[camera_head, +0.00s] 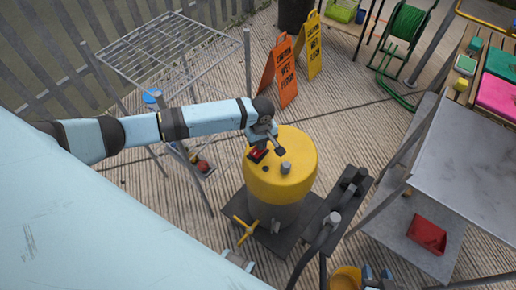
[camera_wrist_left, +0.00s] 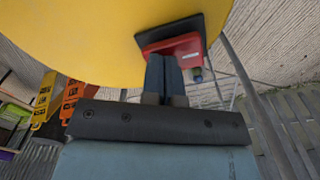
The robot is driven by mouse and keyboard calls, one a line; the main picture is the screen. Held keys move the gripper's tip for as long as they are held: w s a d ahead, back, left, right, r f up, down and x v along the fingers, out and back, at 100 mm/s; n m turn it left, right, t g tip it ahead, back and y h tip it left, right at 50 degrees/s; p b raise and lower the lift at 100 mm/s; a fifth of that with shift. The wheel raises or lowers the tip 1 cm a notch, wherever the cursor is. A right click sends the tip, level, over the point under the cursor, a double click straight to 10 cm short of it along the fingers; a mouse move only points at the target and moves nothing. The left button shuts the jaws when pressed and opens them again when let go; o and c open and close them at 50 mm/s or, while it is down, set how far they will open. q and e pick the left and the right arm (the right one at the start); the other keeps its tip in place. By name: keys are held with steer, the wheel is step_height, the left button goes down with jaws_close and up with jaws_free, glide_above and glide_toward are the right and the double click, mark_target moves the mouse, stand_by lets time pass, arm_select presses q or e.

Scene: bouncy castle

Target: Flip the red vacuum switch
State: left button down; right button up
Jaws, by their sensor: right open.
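The yellow-topped vacuum drum (camera_head: 292,185) stands on a dark base in the head view. Its red switch (camera_head: 259,154) sits on a dark plate on the left side of the top. In the left wrist view the red switch (camera_wrist_left: 175,46) shows against the yellow surface. My left gripper (camera_head: 265,147) is right at the switch, partly covering it in the head view. Its fingers (camera_wrist_left: 164,68) are together with their tips against or just in front of the red switch; contact is unclear. My right gripper (camera_head: 377,273) is only partly in view at the bottom edge, open, away from the drum.
A metal drying rack (camera_head: 165,45) stands behind my left arm. Orange (camera_head: 283,72) and yellow (camera_head: 312,45) wet-floor signs stand behind the drum. A dark handle frame (camera_head: 322,238) stands beside the drum.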

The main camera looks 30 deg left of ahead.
arm_select(q)
step_height(320, 180, up, 5)
steer(key=p, duration=0.6)
steer(key=shift+p, duration=0.35)
steer(key=shift+r+p, duration=0.95)
steer(key=shift+p, duration=0.25)
steer(key=shift+f, duration=0.1)
